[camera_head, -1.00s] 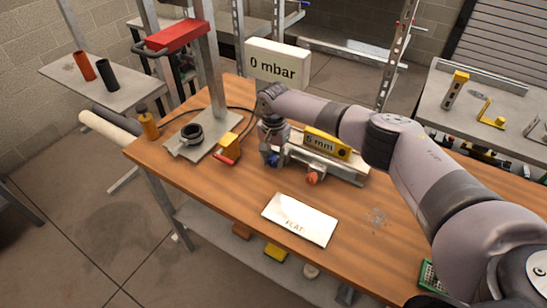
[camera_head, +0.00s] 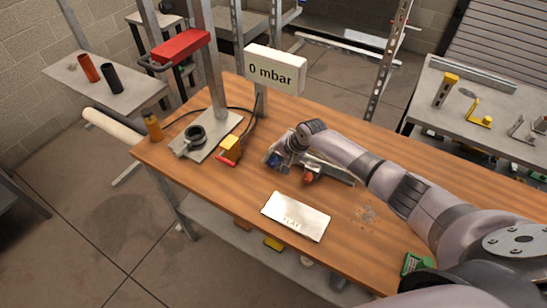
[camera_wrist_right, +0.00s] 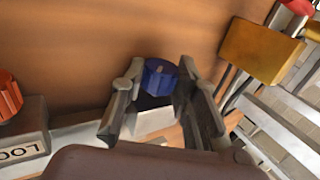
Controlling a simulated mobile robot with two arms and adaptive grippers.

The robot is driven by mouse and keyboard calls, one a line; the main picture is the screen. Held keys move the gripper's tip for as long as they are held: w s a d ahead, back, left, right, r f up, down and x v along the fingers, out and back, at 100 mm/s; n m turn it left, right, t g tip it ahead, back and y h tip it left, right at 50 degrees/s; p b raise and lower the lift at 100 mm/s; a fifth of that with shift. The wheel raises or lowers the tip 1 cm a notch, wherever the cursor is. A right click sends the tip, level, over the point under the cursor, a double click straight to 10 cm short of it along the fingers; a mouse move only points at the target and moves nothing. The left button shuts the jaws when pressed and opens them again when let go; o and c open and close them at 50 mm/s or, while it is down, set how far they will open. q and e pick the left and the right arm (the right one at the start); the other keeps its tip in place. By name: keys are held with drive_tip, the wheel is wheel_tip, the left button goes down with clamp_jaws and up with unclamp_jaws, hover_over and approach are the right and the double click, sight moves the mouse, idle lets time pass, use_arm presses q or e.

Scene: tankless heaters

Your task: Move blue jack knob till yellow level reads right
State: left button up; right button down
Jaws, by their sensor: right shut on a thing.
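The blue jack knob (camera_wrist_right: 160,78) sits between the fingers of my right gripper (camera_wrist_right: 160,92) in the right wrist view. The fingers are shut on it, one on each side. In the head view the right gripper (camera_head: 273,158) is low at the left end of the metal jack fixture (camera_head: 335,173), with a little blue showing. The yellow level is hidden behind my right arm in the head view, so its reading cannot be seen. My left gripper is not in view.
A red-orange knob (camera_head: 308,178) is on the fixture's front; it also shows in the wrist view (camera_wrist_right: 8,95). A yellow block with a red handle (camera_head: 230,149) stands to the left. A white plate (camera_head: 285,208) lies in front. A "0 mbar" display (camera_head: 275,70) stands behind.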

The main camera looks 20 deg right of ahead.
drive_tip(key=shift+t+y, duration=0.3)
drive_tip(key=shift+t, duration=0.1)
drive_tip(key=c, duration=1.2)
unclamp_jaws()
drive_tip(key=shift+s, duration=0.1)
drive_tip(key=shift+c, duration=0.2)
